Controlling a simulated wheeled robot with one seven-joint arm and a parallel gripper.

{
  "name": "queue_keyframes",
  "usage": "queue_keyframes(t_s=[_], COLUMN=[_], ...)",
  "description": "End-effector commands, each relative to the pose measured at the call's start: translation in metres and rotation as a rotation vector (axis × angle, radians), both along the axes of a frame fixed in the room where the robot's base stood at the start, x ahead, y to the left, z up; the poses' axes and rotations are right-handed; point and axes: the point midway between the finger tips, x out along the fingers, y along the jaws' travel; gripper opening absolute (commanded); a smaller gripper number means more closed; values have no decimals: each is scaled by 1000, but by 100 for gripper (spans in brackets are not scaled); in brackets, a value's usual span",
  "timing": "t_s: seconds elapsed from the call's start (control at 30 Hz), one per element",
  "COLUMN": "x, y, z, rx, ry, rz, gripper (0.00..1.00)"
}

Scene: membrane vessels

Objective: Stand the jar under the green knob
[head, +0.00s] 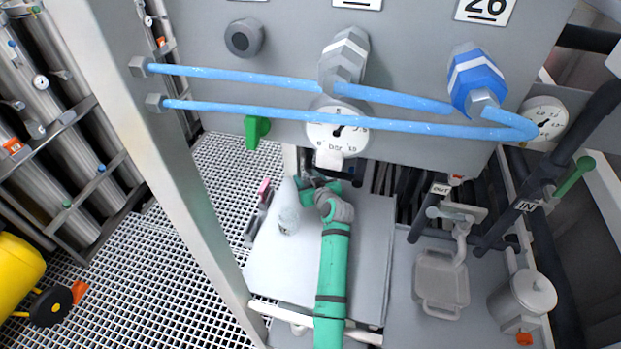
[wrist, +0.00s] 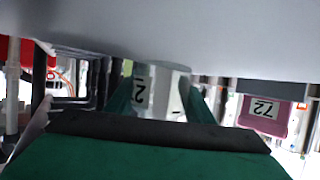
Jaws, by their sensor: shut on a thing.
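The jar (head: 288,215) is pale and translucent with a narrow top. It appears upright over the grey shelf, left of my gripper (head: 303,191); I cannot tell whether its base touches the shelf. My green gripper is shut on the jar. In the wrist view, a pale body with a dark-on-white label, the jar (wrist: 170,82), shows between the two green fingers of my gripper (wrist: 160,100). The green knob (head: 256,131) sticks out of the grey panel, up and left of the jar in the head view.
The grey shelf (head: 365,240) has bare room around my arm. A pink-topped object (head: 264,187) stands left of the jar; a pink item labelled 72 (wrist: 262,108) shows in the wrist view. A gauge (head: 337,136) and blue pipes (head: 250,111) are above.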

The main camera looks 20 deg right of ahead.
Motion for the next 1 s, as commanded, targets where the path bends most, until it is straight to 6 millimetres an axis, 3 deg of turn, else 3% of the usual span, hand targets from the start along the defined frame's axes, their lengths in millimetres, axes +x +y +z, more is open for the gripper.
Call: queue_keyframes(t_s=[0.07,0.1,0.17,0.57,0.77,1.0], x=[-1,-2,-2,-5,-29,-74], y=[-4,-6,-8,-10,-8,-9], z=[-2,-2,-2,1,11,30], rx=[0,0,0,0,0,0], ry=[0,0,0,0,0,0], rz=[-5,-8,-10,-12,-11,-11], gripper=[26,53,67,67,67,67])
